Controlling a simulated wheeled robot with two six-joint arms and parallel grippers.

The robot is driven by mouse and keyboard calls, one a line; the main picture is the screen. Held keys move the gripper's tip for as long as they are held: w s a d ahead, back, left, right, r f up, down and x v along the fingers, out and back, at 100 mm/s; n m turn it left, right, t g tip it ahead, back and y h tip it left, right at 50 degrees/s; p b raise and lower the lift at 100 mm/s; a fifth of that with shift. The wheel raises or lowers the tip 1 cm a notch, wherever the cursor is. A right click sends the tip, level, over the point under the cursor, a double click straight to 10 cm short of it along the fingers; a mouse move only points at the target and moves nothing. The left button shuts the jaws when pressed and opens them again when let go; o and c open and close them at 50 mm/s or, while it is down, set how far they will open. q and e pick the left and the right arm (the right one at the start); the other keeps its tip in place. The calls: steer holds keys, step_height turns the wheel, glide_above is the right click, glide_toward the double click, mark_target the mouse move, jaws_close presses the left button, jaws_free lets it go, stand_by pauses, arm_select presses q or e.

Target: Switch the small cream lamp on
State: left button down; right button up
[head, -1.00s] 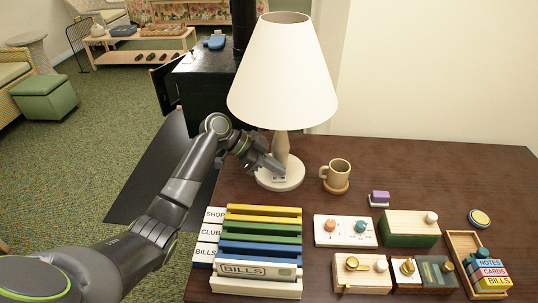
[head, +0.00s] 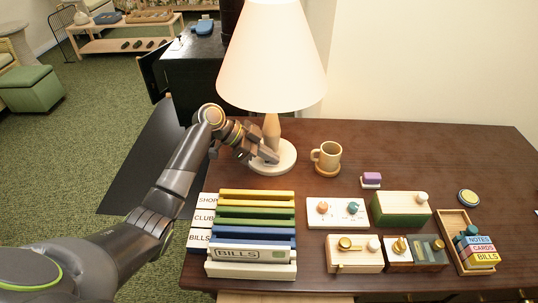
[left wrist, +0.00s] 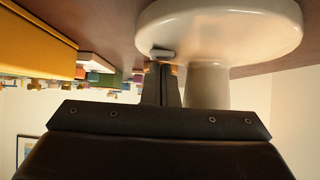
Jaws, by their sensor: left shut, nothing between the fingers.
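The lamp has a cream shade (head: 272,55), a wooden stem and a round cream base (head: 287,163) at the back left of the desk. The shade looks bright and warm; I cannot tell for sure whether it is lit. My left gripper (head: 270,158) is shut and empty, low over the front of the base beside the stem. In the left wrist view the base (left wrist: 235,30) is at the top, with a small switch (left wrist: 162,53) on it. The shut fingertips (left wrist: 162,75) are right at the switch; I cannot tell whether they touch. My right gripper is not in view.
A mug (head: 327,156) stands on a coaster right of the lamp. A file rack (head: 250,253) with coloured dividers is in front of the gripper. Several small boxes, a switch panel (head: 337,212) and a tray (head: 447,226) fill the front right. The back right desk is clear.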

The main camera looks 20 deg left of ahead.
arm_select(q)
steer(key=shift+w+d+r, duration=0.1)
steer(key=shift+w+d, duration=0.05)
steer(key=shift+d, duration=0.45)
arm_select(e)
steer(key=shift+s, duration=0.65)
